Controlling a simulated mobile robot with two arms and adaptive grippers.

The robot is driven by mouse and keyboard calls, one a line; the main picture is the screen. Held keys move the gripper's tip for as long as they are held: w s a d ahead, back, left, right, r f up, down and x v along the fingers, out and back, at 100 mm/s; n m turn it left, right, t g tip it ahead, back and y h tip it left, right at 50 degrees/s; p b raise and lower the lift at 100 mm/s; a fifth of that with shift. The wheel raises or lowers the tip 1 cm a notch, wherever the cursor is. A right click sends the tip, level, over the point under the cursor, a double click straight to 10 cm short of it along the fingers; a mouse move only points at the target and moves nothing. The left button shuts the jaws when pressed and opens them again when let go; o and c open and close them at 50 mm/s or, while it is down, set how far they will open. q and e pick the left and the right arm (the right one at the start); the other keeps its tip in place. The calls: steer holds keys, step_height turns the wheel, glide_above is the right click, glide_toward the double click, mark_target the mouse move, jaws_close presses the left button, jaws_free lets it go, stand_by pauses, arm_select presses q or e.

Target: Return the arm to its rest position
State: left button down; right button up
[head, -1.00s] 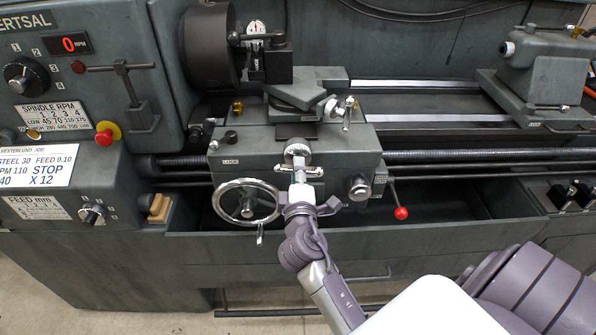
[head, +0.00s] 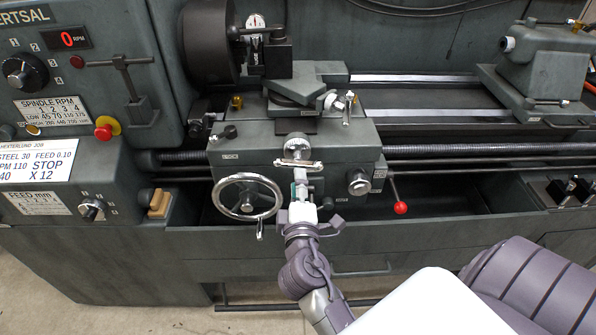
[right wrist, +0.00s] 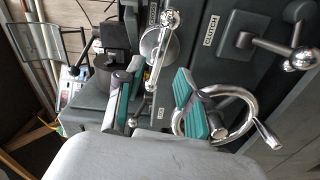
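My right arm reaches in from the bottom of the head view toward the lathe carriage (head: 250,150). Its right gripper (head: 300,180) is in front of the carriage, below the cross-slide handle (head: 298,147). In the right wrist view the two green-padded fingers (right wrist: 158,104) are spread apart with nothing between them. The cross-slide handle also shows beyond the fingertips in that view (right wrist: 158,52), with a visible gap in the head view. My left gripper is not in view.
The carriage handwheel (head: 248,197) is left of my right gripper; it shows behind a finger in the wrist view (right wrist: 243,97). A red-knobbed lever (head: 400,207) and a small clamp knob (head: 359,184) are to the right. The chip tray (head: 440,205) lies below.

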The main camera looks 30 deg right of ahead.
steer(key=shift+s+a, duration=0.35)
steer(key=shift+s, duration=0.25)
steer(key=a+f+g+y, duration=0.1)
steer(key=a+f+y, duration=0.15)
steer(key=f, duration=0.65)
steer(key=a+f+g+y, duration=0.2)
steer(key=a+f, duration=0.1)
steer(key=f, duration=0.7)
steer(key=s+a+f+g+y, duration=0.2)
steer(key=s+f, duration=0.1)
steer(key=f, duration=0.5)
steer(key=s+a+f+g+y, duration=0.15)
steer(key=s+f, duration=0.25)
steer(key=f, duration=0.5)
steer(key=s+f+m+g+y, duration=0.1)
steer(key=s+f+m+g, duration=0.25)
steer(key=s+f, duration=0.95)
steer(key=s+d+f+m+g, duration=0.2)
steer(key=s+f, duration=0.2)
steer(key=s, duration=0.5)
steer(key=s+d+f+m+g, duration=0.2)
steer(key=s+f, duration=0.2)
steer(key=s, duration=0.5)
steer(key=shift+d, duration=0.3)
steer(key=shift+w, duration=0.15)
